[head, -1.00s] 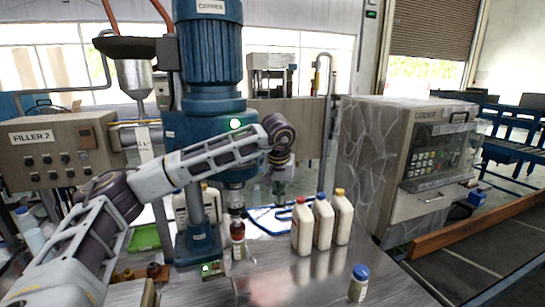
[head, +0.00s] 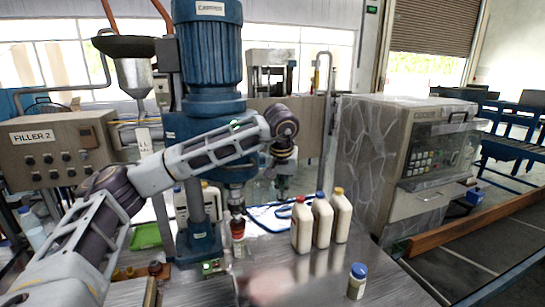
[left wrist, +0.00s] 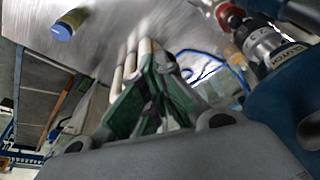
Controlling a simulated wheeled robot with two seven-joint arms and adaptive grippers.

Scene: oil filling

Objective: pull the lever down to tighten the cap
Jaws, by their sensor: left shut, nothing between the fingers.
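The blue capping machine (head: 207,60) stands left of centre, its chuck pointing down. I cannot make out the lever; my left arm crosses in front of the machine. My left gripper (head: 282,187) hangs to the right of the chuck, apart from the bottle. In the left wrist view its green-padded fingers (left wrist: 153,75) are shut and empty, and the chuck (left wrist: 270,45) is at upper right. My right gripper is not in view.
Three white bottles with red, blue and yellow caps (head: 321,222) stand right of the machine. A blue-capped jar (head: 357,281) stands near the table's front right. A filler box (head: 60,150) is at left and a large cabinet (head: 400,165) at right. The table's front middle is clear.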

